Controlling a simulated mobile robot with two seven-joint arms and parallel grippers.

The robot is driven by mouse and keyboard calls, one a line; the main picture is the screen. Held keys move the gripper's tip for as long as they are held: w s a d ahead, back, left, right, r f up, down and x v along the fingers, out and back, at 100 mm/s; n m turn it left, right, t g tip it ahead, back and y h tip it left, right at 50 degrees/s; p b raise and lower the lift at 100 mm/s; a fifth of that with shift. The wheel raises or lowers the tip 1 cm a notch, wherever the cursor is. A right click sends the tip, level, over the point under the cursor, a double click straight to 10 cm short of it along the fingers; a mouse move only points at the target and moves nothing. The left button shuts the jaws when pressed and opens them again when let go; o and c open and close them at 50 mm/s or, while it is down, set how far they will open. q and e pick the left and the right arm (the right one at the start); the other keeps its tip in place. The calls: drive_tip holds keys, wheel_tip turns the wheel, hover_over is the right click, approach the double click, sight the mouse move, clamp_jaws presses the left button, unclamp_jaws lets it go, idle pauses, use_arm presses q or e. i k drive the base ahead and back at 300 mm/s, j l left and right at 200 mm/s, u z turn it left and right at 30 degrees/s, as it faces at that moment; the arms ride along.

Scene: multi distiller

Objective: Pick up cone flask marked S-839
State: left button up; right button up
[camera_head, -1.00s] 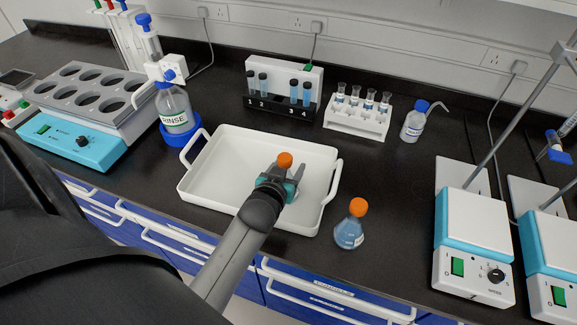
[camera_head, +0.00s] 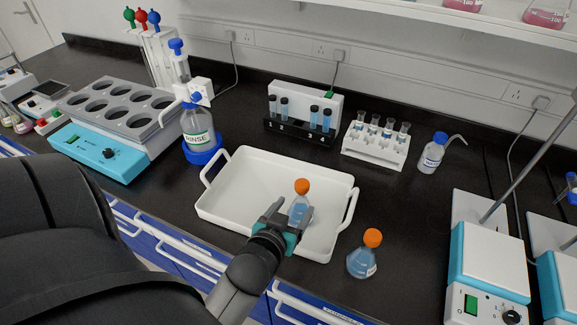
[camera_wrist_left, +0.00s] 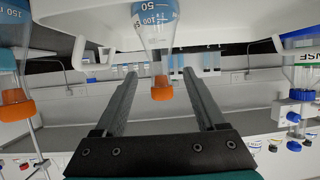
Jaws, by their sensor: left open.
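A cone flask with blue liquid and an orange cap (camera_head: 300,211) stands upright in the right part of the white tray (camera_head: 225,205). A second, similar flask (camera_head: 362,262) stands on the bench just right of the tray. Neither label is readable, so I cannot tell which is S-839. My left gripper (camera_head: 289,214) is open at the tray's front right, beside the tray flask. In the left wrist view, upside down, a flask (camera_wrist_left: 156,25) shows with its cap between the open fingers (camera_wrist_left: 160,74); contact is not visible. Another flask (camera_wrist_left: 12,60) shows at the left edge. My right gripper is not in view.
Racks of tubes (camera_head: 300,127) and vials (camera_head: 374,150) and a wash bottle (camera_head: 431,155) stand behind. A hotplate (camera_head: 490,240) stands right.

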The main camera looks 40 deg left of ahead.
sight(361, 262)
drive_tip(key=l+u, duration=0.3)
drive_tip(key=l, duration=0.5)
drive_tip(key=l+u, duration=0.3)
drive_tip(key=l, duration=0.5)
